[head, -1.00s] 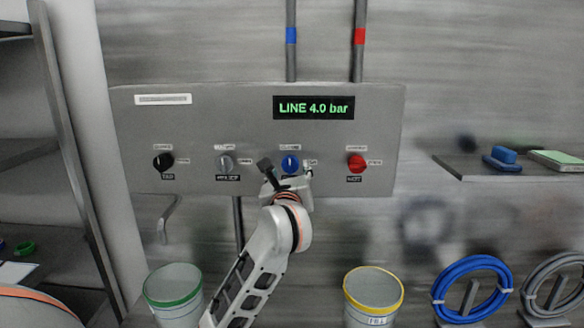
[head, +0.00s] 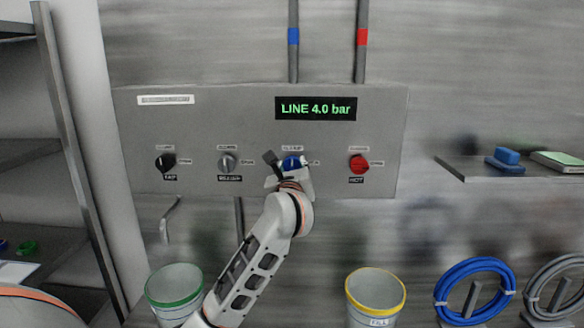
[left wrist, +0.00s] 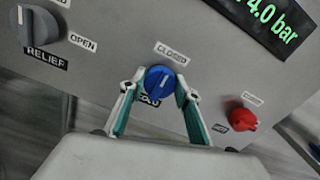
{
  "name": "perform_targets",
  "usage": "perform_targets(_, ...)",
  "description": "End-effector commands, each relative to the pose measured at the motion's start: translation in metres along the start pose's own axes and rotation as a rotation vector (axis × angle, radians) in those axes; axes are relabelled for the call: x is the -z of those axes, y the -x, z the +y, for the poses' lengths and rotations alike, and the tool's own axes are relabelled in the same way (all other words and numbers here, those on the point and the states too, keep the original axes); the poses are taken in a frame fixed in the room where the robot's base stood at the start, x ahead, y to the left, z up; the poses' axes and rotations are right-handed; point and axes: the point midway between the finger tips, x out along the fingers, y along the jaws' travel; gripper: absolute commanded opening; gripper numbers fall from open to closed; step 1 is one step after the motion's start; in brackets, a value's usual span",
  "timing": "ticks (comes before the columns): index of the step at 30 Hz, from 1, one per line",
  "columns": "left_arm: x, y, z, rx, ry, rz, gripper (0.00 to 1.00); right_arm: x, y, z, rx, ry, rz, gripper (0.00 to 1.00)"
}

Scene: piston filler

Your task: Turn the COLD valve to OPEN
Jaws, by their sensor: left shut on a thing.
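The COLD valve is a blue knob (head: 291,162) on the grey panel, under the blue-banded pipe. The OPEN label of this knob is not readable. My right gripper is not in view.
The RELIEF knob (head: 228,162) is left of the COLD valve and the red HOT knob (head: 359,163) is right. A display (head: 316,108) reads LINE 4.0 bar. Green-rimmed (head: 174,290) and yellow-rimmed (head: 375,293) buckets stand below. A shelf (head: 480,168) is at the right.

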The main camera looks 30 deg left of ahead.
Motion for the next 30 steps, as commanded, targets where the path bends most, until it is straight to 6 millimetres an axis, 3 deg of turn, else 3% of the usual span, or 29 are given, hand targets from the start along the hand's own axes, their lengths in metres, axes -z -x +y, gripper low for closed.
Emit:
perform_targets(11,-0.003,0.000,-0.001,0.000,-0.106,0.001,0.11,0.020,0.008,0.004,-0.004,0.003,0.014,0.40)
perform_targets(27,-0.002,0.000,-0.002,0.000,-0.588,0.005,0.11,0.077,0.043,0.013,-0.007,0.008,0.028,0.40)
perform_targets(30,-0.001,0.000,-0.001,0.000,-0.683,0.004,0.11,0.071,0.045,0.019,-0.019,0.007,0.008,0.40)
